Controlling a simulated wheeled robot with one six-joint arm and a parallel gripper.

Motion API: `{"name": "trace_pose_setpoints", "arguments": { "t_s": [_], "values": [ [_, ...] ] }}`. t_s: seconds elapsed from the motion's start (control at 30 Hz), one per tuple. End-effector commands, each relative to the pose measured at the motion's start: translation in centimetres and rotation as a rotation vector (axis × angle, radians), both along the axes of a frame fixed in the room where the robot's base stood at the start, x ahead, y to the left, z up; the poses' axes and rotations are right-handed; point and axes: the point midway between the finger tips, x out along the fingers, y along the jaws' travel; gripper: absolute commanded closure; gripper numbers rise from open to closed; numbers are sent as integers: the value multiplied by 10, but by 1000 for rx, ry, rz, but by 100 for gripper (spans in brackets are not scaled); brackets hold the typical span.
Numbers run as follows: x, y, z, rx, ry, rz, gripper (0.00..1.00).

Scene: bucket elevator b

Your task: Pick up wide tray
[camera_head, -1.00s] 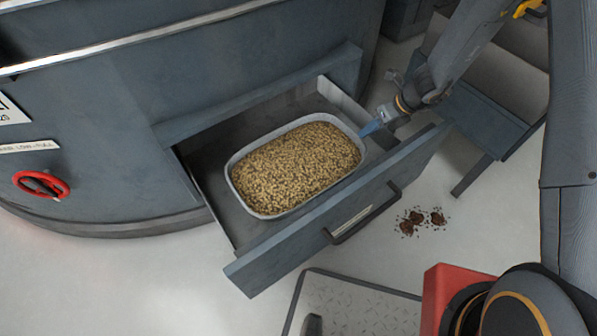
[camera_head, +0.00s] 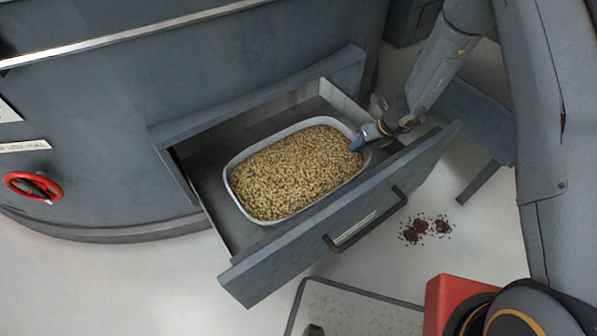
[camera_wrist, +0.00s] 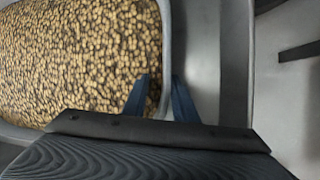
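The wide tray (camera_head: 232,186) is a grey, rounded rectangular tray filled with tan pellets (camera_head: 295,172). It sits inside an open drawer. My gripper (camera_head: 358,144) is at the tray's upper right end, pointing down toward the rim. In the wrist view my gripper's two blue fingers (camera_wrist: 157,92) are apart, one over the pellets and one outside the tray. The tray's rim (camera_wrist: 166,50) runs between them. I see a gap between the fingers and the rim, so they do not look closed on it.
The drawer front (camera_head: 290,262) has a dark handle (camera_head: 365,232) and stands out from a large grey machine (camera_head: 90,110). A red wheel (camera_head: 32,187) is on the machine at left. Brown debris (camera_head: 426,228) lies on the floor. A ridged plate (camera_head: 355,310) is at the bottom.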

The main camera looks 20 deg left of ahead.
Motion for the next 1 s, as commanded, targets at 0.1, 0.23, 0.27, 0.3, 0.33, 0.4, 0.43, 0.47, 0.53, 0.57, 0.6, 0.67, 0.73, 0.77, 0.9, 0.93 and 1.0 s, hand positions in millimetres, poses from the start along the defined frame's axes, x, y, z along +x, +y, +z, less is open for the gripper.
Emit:
{"name": "trace_pose_setpoints", "arguments": {
  "t_s": [0.1, 0.23, 0.27, 0.3, 0.33, 0.4, 0.43, 0.47, 0.53, 0.57, 0.6, 0.67, 0.73, 0.77, 0.9, 0.93, 1.0],
  "values": [
    [0, 0, 1, 0, 0, 0, 76],
    [0, 0, 1, 0, 0, 0, 98],
    [0, 0, 1, 0, 0, 0, 100],
    [0, 0, 1, 0, 0, 0, 100],
    [0, 0, 1, 0, 0, 0, 100],
    [0, -1, 1, 0, 0, 0, 100],
    [0, -1, 1, 0, 0, 0, 100],
    [0, -1, 1, 0, 0, 0, 100],
    [0, -1, 1, 0, 0, 0, 100],
    [0, -1, 1, 0, 0, 0, 100],
    [0, -1, 1, 0, 0, 0, 100],
    [0, -1, 1, 0, 0, 0, 100],
    [0, -1, 1, 0, 0, 0, 100],
    [0, -1, 1, 0, 0, 0, 100],
    [0, -1, 1, 0, 0, 0, 100],
    [0, -1, 1, 0, 0, 0, 100],
    [0, -1, 1, 0, 0, 0, 100]
  ]
}}
